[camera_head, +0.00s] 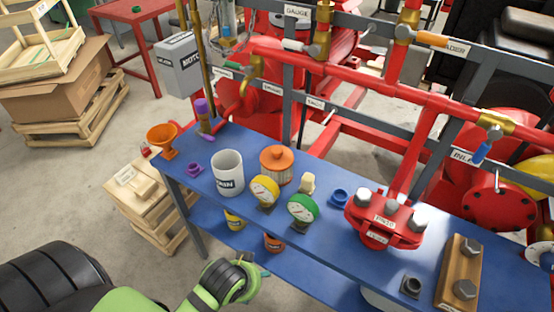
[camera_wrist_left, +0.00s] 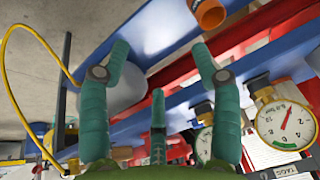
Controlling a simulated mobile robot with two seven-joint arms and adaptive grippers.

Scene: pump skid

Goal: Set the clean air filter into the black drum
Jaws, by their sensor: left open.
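An orange-topped filter with a pale pleated side (camera_head: 277,168) stands upright on the blue bench, behind the yellow gauge and right of a grey-white drum (camera_head: 228,174) with partly readable lettering. I cannot make out a black drum for certain in either view. My left gripper (camera_head: 264,273) is in front of the bench's near edge, low and apart from the filter. In the left wrist view its teal fingers (camera_wrist_left: 165,70) are spread with nothing between them. My right gripper is in neither view.
The blue bench (camera_head: 330,240) also carries an orange funnel (camera_head: 162,137), a yellow gauge (camera_head: 264,190), a green gauge (camera_head: 302,208), a red flanged cover (camera_head: 384,222) and a bolted wooden block (camera_head: 459,272). Red pipes run behind. An orange container (camera_wrist_left: 208,13) shows in the wrist view.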

